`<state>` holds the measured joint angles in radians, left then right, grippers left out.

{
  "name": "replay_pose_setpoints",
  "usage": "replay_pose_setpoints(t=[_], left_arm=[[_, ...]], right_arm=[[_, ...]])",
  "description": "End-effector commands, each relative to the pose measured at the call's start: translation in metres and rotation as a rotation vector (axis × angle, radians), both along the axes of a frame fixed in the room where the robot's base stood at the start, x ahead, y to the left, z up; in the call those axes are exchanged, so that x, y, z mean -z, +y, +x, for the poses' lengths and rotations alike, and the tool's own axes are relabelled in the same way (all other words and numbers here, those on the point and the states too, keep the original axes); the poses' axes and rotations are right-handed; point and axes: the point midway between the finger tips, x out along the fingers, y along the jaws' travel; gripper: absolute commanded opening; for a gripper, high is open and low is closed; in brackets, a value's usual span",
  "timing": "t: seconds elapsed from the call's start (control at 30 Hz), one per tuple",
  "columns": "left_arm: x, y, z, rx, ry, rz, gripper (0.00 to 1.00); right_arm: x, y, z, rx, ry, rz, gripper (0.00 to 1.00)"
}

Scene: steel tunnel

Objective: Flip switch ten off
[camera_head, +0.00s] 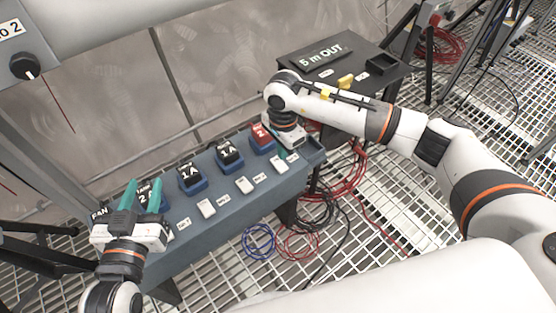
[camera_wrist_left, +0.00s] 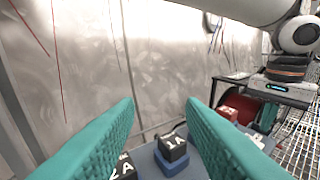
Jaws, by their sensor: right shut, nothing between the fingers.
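Several small white switches stand along the front of a blue-grey panel (camera_head: 222,211), such as a left one (camera_head: 207,207), a middle one (camera_head: 245,185) and a right one (camera_head: 279,164). Their small labels are too blurred to read, so I cannot tell which is switch ten. My left gripper (camera_head: 141,184) is open and empty over the panel's left end; its teal fingers also show in the left wrist view (camera_wrist_left: 161,103). My right gripper (camera_head: 284,153) is shut and empty at the panel's right end, close beside the red block and the right switch.
Behind the switches stand a black block marked 1A (camera_head: 190,174), another black block (camera_head: 229,151) and a red block (camera_head: 261,134), in blue holders. A dark table (camera_head: 385,82) with a "5 m OUT" sign (camera_head: 321,52) stands beyond. Loose cables (camera_head: 320,212) lie on the grated floor.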

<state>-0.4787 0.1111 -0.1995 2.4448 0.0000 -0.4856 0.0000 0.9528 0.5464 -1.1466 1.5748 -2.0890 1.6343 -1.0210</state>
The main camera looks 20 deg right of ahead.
Motion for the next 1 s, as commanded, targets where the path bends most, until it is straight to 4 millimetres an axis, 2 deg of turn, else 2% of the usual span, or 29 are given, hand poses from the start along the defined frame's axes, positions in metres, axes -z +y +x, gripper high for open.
replay_pose_setpoints(t=[0.7,1.0], left_arm=[[0.049,0.014,-0.022,-0.021,0.335,0.082,0.36],[0.054,0.016,-0.026,-0.024,0.368,0.09,0.36]], right_arm=[[-0.024,0.0,0.0,0.0,-0.001,-0.001,0.0],[-0.025,0.0,0.0,0.0,0.0,0.0,0.0]])
